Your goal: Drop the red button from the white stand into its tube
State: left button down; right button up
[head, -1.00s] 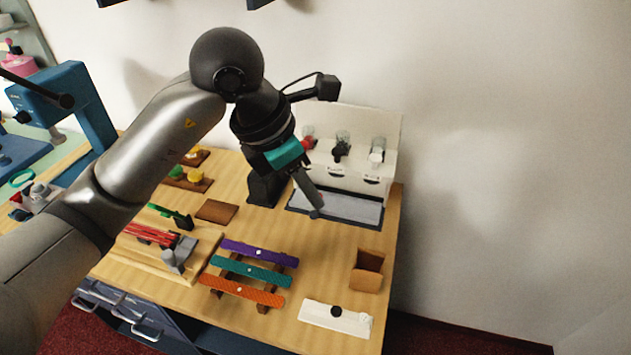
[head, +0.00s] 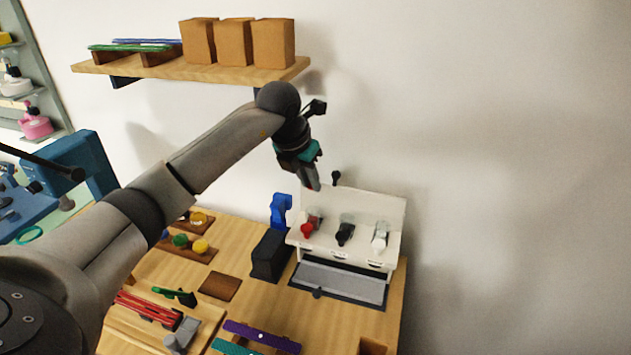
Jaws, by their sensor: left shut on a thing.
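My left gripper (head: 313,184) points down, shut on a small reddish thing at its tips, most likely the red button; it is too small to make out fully. The gripper is above the back left of a white dispenser (head: 375,207), in line with its left tube. That clear tube (head: 315,215) stands over a red part (head: 306,231). Beside it are a tube with a black part (head: 345,235) and one with a white part (head: 379,242). The gripper looks apart from the tube. The white stand is out of view. My right gripper is not in view.
A shelf (head: 180,69) with brown boxes is on the wall above my arm. A dark tray (head: 340,281) lies before the dispenser, with a black holder (head: 269,257) and blue item (head: 281,210) at its left.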

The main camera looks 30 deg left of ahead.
pick_arm(q)
jog(key=shift+f+b, duration=2.15)
jog(key=shift+f, duration=0.85)
jog(key=c, duration=0.7)
grip_release()
jog(key=shift+r, duration=0.1)
jog(key=v, duration=1.5)
jog(key=shift+r, duration=0.1)
